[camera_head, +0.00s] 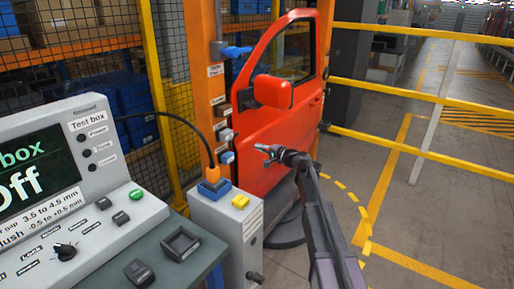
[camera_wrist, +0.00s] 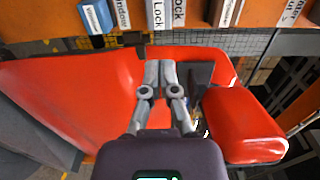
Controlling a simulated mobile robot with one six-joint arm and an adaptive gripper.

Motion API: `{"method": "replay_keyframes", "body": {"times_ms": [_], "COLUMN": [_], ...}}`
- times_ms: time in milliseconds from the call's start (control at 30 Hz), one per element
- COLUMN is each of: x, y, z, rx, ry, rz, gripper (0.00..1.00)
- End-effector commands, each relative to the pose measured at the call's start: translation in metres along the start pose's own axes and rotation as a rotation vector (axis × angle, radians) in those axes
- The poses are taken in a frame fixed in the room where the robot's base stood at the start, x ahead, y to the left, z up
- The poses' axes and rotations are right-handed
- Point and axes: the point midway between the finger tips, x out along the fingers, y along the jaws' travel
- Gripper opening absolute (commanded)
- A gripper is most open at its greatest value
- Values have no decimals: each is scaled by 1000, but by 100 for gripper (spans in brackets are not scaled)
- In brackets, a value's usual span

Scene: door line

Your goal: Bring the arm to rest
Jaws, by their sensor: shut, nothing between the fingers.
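My arm (camera_head: 325,230) reaches up from the bottom of the head view, and my gripper (camera_head: 266,149) points left in front of the red car door. In the wrist view my gripper (camera_wrist: 160,66) is shut, its fingertips close together with nothing held between them. The red car door (camera_head: 272,130) stands upright beside an orange post, with its mirror (camera_head: 273,91) facing me. In the wrist view the red door panel (camera_wrist: 75,95) and the red mirror (camera_wrist: 240,125) show on either side of the fingers. I cannot tell the exact gap between fingers and door.
A test box (camera_head: 60,170) reading "Off" stands at the left on a bench. A grey box (camera_head: 225,225) with an orange plug (camera_head: 212,176) stands before the orange post (camera_head: 207,80). Yellow rails (camera_head: 420,98) run at the right. Floor beyond them is open.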

Motion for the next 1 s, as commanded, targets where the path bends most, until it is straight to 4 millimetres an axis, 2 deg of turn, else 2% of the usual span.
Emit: {"method": "replay_keyframes", "body": {"times_ms": [333,567,767,1000], "x": [-1,-20,-54,-113], "y": [1,14,38,70], "z": [6,38,82,131], "rx": [-10,-87,-199,-321], "ry": [-9,-64,-151,-261], "rz": [14,130,328,608], "gripper": [0,0,0,0]}}
